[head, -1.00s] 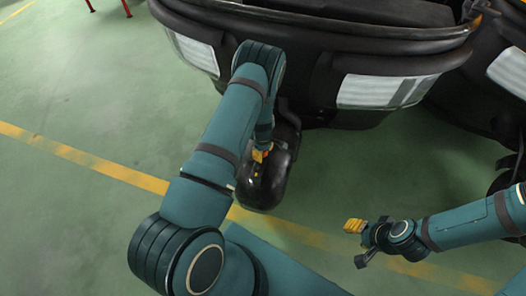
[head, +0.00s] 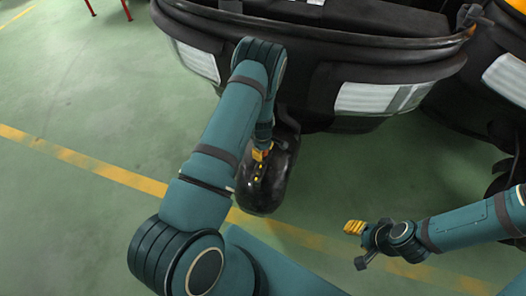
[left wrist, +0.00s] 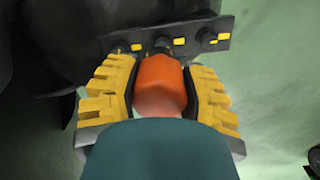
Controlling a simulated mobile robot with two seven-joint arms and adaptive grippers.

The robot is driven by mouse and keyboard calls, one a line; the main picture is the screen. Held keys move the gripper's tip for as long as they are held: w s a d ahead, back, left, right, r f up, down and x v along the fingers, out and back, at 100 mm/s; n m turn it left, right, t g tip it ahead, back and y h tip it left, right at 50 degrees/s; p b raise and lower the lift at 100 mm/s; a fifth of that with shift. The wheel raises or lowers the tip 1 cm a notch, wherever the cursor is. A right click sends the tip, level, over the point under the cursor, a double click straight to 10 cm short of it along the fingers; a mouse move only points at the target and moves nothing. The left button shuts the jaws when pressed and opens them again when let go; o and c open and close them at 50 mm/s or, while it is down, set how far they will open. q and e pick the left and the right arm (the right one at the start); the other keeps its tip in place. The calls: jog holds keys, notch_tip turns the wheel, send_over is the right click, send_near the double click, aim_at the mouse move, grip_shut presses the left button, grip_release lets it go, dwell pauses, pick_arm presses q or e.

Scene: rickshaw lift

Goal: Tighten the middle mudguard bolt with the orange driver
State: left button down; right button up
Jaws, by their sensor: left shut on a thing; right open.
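The orange driver (left wrist: 160,86) is in the left wrist view, clasped between the yellow finger pads of my left gripper (head: 262,152). Its tip points at the dark bolt strip (left wrist: 190,38) and lines up with the middle bolt (left wrist: 161,43); whether it is seated is unclear. The other bolts, each with a yellow mark beside it, show to the left and right (left wrist: 206,36). In the head view the black mudguard (head: 268,190) hangs below the vehicle, my left gripper at its upper part; the driver is mostly hidden there. My right gripper (head: 359,244) is open and empty, apart from the mudguard.
The dark rickshaw body (head: 310,60) with white panels (head: 375,97) fills the top of the head view. Another dark vehicle part (head: 495,75) stands at the right. Green floor with a yellow line (head: 110,168) is clear on the left. Red legs (head: 128,10) show top left.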

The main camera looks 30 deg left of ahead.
pick_arm(q)
jog(key=shift+r+p, duration=0.85)
jog(key=shift+r, duration=0.65)
